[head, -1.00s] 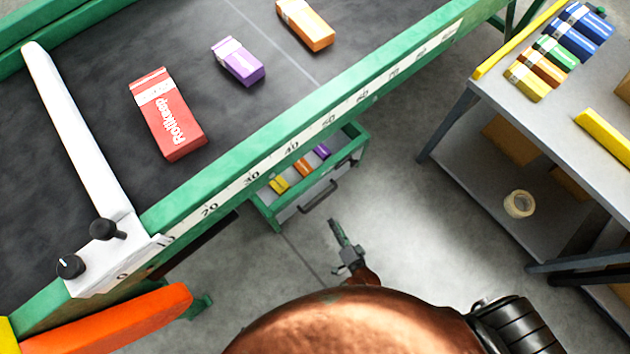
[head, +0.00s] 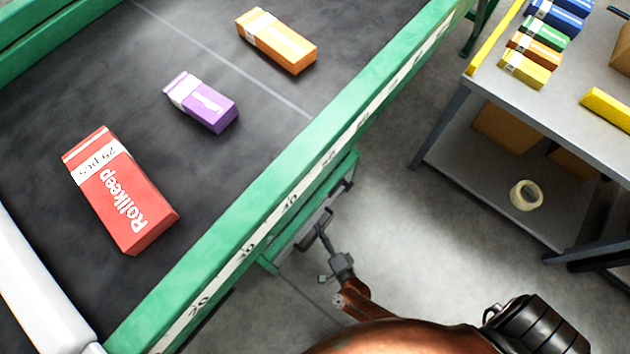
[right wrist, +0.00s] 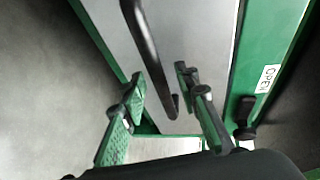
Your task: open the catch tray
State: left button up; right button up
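The catch tray (head: 338,183) hangs under the near green rail of the conveyor in the head view; its inside is hidden there. Its grey front panel (right wrist: 205,35) with a green frame fills the middle of the right wrist view. The dark bar handle (right wrist: 146,45) runs down that panel, and it also shows in the head view (head: 316,224). My right gripper (head: 325,250) is at the handle. Its fingers (right wrist: 170,108) are spread, with the handle's lower end between them and a visible gap. My left gripper is out of view.
An "OPEN" label (right wrist: 267,78) and a dark knob (right wrist: 243,113) are on the green frame. Red (head: 120,190), purple (head: 202,103) and orange (head: 277,41) cartons lie on the belt. A grey table (head: 500,100) stands right. Floor between is clear.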

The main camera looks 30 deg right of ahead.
jog(key=shift+w, duration=0.2)
grip_shut()
dwell(0.3)
dwell(0.3)
